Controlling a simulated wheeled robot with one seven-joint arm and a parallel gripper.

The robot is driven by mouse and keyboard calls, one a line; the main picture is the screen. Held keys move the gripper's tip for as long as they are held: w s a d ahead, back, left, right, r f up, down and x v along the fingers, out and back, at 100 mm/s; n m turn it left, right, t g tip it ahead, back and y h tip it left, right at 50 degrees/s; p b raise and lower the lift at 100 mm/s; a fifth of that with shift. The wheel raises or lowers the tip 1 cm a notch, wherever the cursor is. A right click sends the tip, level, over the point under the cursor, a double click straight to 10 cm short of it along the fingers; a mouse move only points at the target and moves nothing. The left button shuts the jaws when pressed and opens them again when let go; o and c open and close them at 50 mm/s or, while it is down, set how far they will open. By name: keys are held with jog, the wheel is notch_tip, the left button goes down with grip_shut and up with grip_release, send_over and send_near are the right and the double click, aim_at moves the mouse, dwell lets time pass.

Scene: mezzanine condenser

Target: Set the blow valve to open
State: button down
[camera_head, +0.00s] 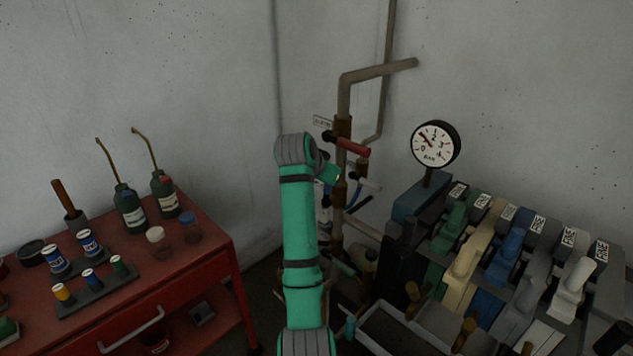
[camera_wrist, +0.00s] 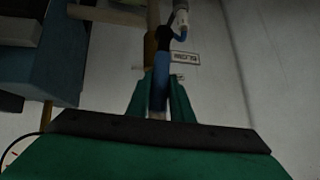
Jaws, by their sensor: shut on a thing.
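My gripper (camera_wrist: 160,92) is shut on a blue valve handle (camera_wrist: 161,75) in the wrist view, with one green finger on each side of it. The handle runs up to a dark valve body on a brown pipe. A small label plate (camera_wrist: 185,58) is on the wall beside it; its lettering looks like BLOW, but it is small and turned over. In the head view my gripper (camera_head: 331,177) is at the upright pipe, and my arm hides much of the held handle and valve. How far the valve is turned cannot be told.
A red handle (camera_head: 350,146) is just above my gripper; a white-tipped lever (camera_head: 366,181) and a blue lever (camera_head: 360,205) are close on its right. A gauge (camera_head: 435,143) and a bank of levers (camera_head: 515,255) stand right. A red cart (camera_head: 190,262) with bottles stands left.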

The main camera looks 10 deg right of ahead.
jog(key=shift+w, duration=0.15)
jog(key=shift+r, duration=0.1)
jog(key=c, duration=1.6)
grip_release()
jog(key=shift+d, duration=0.1)
jog(key=shift+o, duration=0.2)
jog(key=v, duration=1)
jog(key=shift+s+a+r, duration=0.2)
jog(key=shift+s, duration=0.05)
